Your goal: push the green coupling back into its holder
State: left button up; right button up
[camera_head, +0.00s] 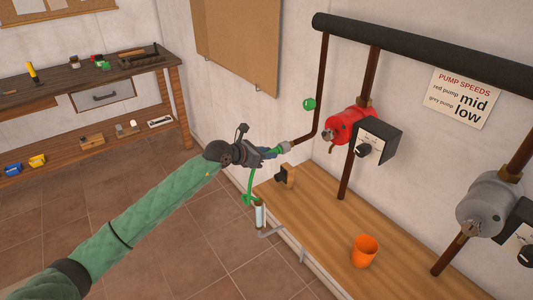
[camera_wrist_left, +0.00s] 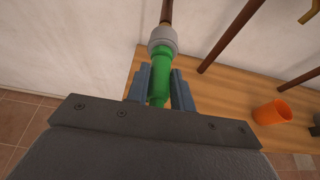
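The green coupling (camera_wrist_left: 159,75) is between the blue fingers of my left gripper (camera_wrist_left: 161,91) in the left wrist view, with a finger against each side. Its far end meets a grey collar (camera_wrist_left: 163,40) on the end of a brown pipe; I cannot tell how deep it sits. In the head view my left gripper (camera_head: 272,153) is at this pipe end, and the grey collar (camera_head: 286,146) shows just beyond the fingers. The coupling is mostly hidden there. A green hose (camera_head: 250,182) hangs below the gripper. My right gripper is not in view.
A wooden bench (camera_head: 320,225) holds an orange cup (camera_head: 364,251). A red pump (camera_head: 349,126) and a grey pump (camera_head: 486,207) stand on pipes along the wall. A green knob (camera_head: 309,104) is above the gripper. A small clear cylinder (camera_head: 259,214) is at the bench's front edge.

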pick_arm(q)
grip_shut()
jog(key=shift+a, duration=0.1)
jog(key=shift+s+a, duration=0.75)
jog(key=shift+a, duration=0.25)
jog(key=shift+s+a, duration=0.75)
jog(key=shift+a, duration=0.25)
